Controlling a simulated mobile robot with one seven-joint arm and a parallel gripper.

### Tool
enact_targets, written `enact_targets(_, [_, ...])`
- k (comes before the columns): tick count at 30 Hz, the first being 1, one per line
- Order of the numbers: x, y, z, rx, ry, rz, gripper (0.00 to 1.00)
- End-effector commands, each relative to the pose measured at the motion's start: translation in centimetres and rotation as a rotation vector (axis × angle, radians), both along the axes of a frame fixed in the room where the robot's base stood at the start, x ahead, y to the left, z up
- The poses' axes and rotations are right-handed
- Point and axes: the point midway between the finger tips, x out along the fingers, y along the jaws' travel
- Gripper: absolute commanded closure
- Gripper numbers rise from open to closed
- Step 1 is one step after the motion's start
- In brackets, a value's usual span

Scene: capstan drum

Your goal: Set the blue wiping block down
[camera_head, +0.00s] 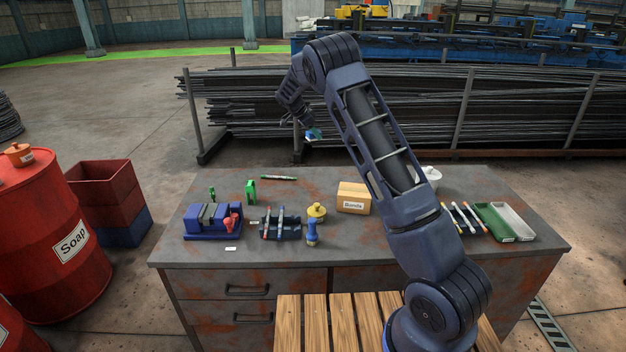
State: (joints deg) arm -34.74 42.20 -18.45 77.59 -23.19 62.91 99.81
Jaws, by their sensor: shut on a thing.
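The blue wiping block (314,134) is small, with a pale lower edge. It hangs at the tip of my gripper (305,126), which is shut on it. My gripper is in the air, above and beyond the back edge of the grey workbench (225,272), with the dark stacked bars behind it. The block is apart from the bench top. The fingers are small and partly merge with the dark background.
On the bench stand a blue vise (205,228), a black tool holder (290,228), a yellow round part (316,211), a blue-and-yellow bottle-like part (312,236), a cardboard box (353,199) and a green tray (497,222). Bench top behind the tool holder is mostly clear.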

Motion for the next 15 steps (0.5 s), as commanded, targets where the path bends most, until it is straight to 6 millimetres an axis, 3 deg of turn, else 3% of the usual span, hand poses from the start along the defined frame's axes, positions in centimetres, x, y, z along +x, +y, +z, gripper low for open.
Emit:
enact_targets(5, [0.0,0.6,-2.0,-0.002,0.004,0.005,0.82])
enact_targets(15, [0.0,0.5,-9.4,-0.002,0.004,0.005,0.82])
